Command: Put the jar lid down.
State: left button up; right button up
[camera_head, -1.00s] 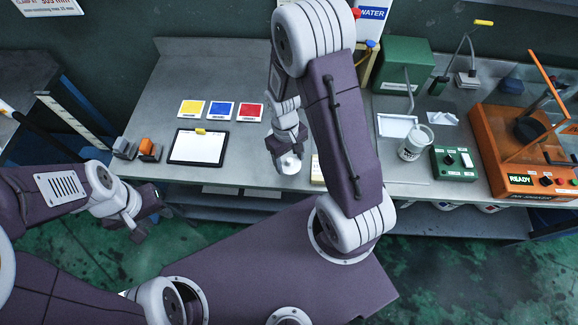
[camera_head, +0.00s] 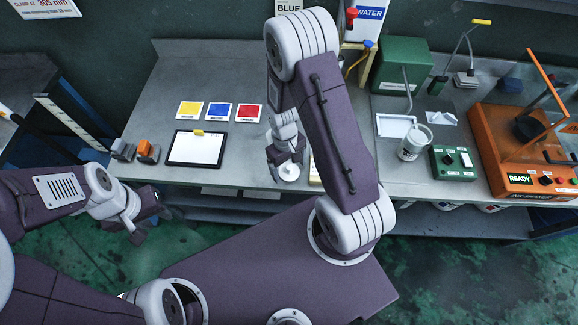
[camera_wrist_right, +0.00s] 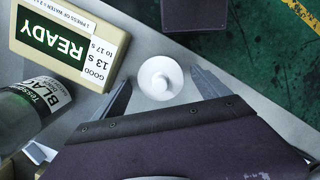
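The jar lid (camera_head: 289,174) is a small white disc with a round knob; in the right wrist view the lid (camera_wrist_right: 160,80) appears to rest on the grey bench near its front edge. My right gripper (camera_head: 287,158) is above it. In the right wrist view the right gripper's fingers (camera_wrist_right: 162,88) stand on either side of the lid with a gap on each side, so it is open. My left gripper (camera_head: 142,216) hangs in front of the bench at the left, with nothing visible in it; its opening is unclear. A white labelled jar (camera_head: 411,148) stands further right.
A beige READY display box (camera_wrist_right: 65,40) and a dark bottle labelled BLAC (camera_wrist_right: 32,105) stand close to the lid. A tablet (camera_head: 195,150) and coloured cards (camera_head: 220,111) lie to the left. A green control box (camera_head: 453,163) and an orange machine (camera_head: 510,145) are at right.

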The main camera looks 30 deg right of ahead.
notch_tip(320, 180, up, 12)
jog(key=w, duration=0.1)
jog(key=s+a+r+m+t, duration=0.2)
jog(key=s, duration=0.3)
jog(key=shift+r+t, duration=0.3)
jog(key=shift+r, duration=0.1)
